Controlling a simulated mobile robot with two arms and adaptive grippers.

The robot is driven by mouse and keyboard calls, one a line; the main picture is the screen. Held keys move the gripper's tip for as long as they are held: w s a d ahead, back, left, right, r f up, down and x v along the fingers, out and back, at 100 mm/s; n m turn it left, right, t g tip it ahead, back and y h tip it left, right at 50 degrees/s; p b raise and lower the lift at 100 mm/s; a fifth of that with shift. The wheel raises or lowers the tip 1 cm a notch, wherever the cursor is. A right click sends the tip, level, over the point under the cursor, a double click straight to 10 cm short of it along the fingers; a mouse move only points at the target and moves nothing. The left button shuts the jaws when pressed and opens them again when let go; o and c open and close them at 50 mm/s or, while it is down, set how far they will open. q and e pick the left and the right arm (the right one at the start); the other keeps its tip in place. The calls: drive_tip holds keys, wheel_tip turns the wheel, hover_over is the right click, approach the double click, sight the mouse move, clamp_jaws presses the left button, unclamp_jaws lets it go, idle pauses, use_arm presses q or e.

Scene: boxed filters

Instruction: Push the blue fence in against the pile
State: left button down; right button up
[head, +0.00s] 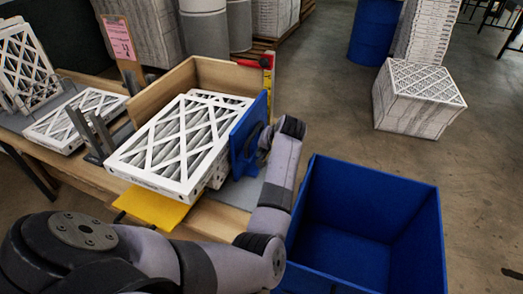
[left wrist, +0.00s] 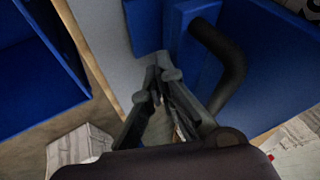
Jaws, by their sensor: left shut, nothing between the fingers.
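The blue fence (head: 246,138) stands upright along the right side of the pile of white-framed filters (head: 172,145). I cannot tell whether it touches the pile all along. The filters lie flat and are not squarely aligned. My left gripper (head: 264,141) is at the fence's outer side, by its black handle, partly hidden by my wrist. In the left wrist view, the gripper (left wrist: 160,85) is shut and empty, with its fingers beside the black handle (left wrist: 226,62) on the blue fence (left wrist: 270,65). My right gripper is not in view.
Wooden walls (head: 170,92) stand behind the pile, and a yellow plate (head: 152,208) juts out in front. Metal uprights (head: 90,135) stand at its left. An open blue bin (head: 415,190) is right of the bench. A filter box (head: 405,115) sits on the floor.

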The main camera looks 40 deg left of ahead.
sight(250, 147)
use_arm(q)
drive_tip(key=a+p, duration=0.1)
drive_tip(key=a, duration=0.1)
drive_tip(key=s+a+p, duration=0.1)
drive_tip(key=a, duration=0.1)
drive_tip(key=shift+a+r, duration=0.1)
drive_tip(key=shift+a, duration=0.05)
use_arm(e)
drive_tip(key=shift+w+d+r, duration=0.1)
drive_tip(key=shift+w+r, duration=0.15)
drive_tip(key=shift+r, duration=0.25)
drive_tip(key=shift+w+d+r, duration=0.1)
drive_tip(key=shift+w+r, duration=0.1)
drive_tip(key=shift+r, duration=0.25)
